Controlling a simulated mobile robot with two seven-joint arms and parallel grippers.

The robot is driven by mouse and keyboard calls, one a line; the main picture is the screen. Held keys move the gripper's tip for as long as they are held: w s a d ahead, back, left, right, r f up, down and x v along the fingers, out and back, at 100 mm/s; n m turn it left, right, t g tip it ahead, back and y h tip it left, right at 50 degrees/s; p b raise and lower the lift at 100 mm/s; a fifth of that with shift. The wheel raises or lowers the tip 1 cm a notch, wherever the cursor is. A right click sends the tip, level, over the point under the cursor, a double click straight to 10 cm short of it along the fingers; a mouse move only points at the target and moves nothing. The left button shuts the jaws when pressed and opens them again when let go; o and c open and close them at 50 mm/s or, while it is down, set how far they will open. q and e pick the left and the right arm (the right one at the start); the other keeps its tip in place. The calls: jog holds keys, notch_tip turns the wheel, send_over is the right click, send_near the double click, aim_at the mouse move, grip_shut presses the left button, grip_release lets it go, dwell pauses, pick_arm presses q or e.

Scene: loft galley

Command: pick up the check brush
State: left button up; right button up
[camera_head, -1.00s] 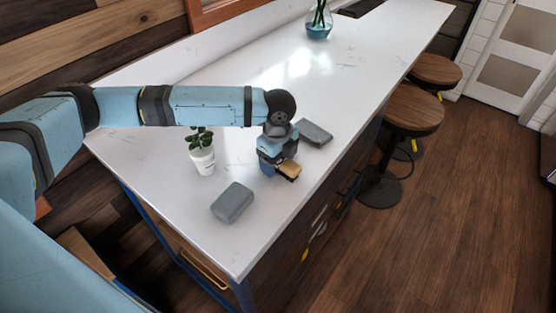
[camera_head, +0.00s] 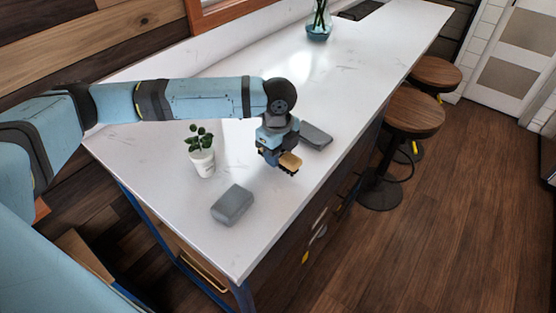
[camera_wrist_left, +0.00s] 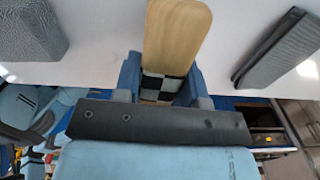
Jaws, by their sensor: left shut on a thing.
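The check brush has a light wooden back and a black-and-white checked part. In the head view the brush (camera_head: 290,161) is at the tip of my left gripper (camera_head: 281,158), just above the white counter. In the left wrist view the brush (camera_wrist_left: 176,35) sticks out from between the fingers of my left gripper (camera_wrist_left: 160,82), with the checked part between them. My left gripper is shut on the brush. The gripper hides part of it. My right gripper is not in view.
A grey block (camera_head: 232,204) lies in front on the white counter (camera_head: 150,200), and another grey block (camera_head: 315,136) lies behind the gripper. A potted plant (camera_head: 202,163) stands to the left. A glass vase (camera_head: 318,25) is far back. Stools (camera_head: 412,112) stand right of the counter.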

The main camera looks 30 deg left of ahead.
pick_arm(q)
notch_tip(320, 180, up, 17)
jog(key=shift+b, duration=0.4)
jog(key=shift+o, duration=0.9)
jog(key=shift+f, duration=0.1)
jog(key=shift+c, duration=0.3)
